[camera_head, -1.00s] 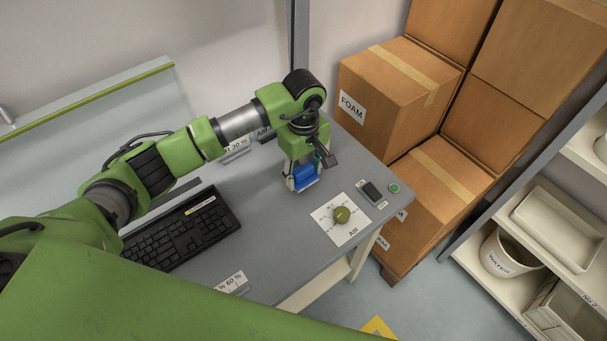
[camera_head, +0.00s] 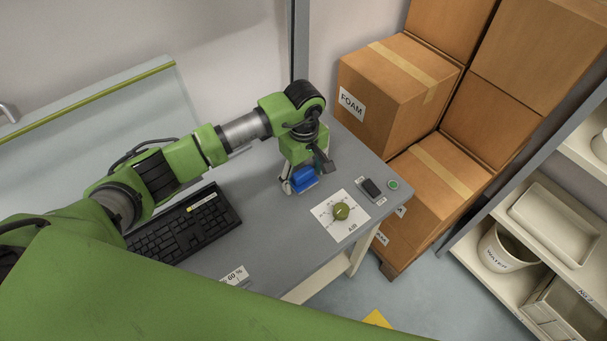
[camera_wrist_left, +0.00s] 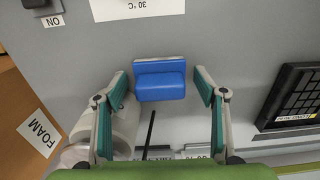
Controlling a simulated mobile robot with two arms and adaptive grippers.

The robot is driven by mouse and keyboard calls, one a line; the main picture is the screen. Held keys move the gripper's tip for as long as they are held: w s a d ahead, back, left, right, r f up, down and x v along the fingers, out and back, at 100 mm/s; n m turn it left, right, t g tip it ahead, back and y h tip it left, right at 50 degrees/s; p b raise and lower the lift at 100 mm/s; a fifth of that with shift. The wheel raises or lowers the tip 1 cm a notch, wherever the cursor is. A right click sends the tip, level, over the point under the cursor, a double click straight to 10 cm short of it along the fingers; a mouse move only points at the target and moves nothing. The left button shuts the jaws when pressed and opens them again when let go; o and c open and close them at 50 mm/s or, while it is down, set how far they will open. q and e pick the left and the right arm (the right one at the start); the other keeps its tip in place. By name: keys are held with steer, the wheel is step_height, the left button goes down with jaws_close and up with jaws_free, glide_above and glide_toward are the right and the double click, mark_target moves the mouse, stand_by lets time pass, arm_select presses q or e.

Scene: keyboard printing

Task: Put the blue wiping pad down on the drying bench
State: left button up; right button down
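The blue wiping pad (camera_head: 304,180) rests on the grey drying bench (camera_head: 262,208), near its back right part. In the left wrist view the pad (camera_wrist_left: 160,80) lies between the two fingers of my left gripper (camera_wrist_left: 164,86), with a gap on each side. The left gripper (camera_head: 303,182) is open, low over the bench around the pad, and it partly hides the pad in the head view. My right gripper is in neither view.
A black keyboard (camera_head: 182,228) lies left of the pad. Cardboard boxes (camera_head: 400,90) stand beyond the bench. A shelf with a water bucket (camera_head: 503,250) is at right.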

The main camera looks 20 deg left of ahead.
mark_target(304, 172)
arm_select(q)
steer(key=shift+r, duration=0.25)
steer(key=shift+w+r, duration=0.1)
steer(key=shift+r, duration=0.2)
step_height(304, 172, up, 11)
steer(key=b, duration=0.4)
steer(key=shift+f, duration=0.2)
steer(key=shift+r, duration=0.3)
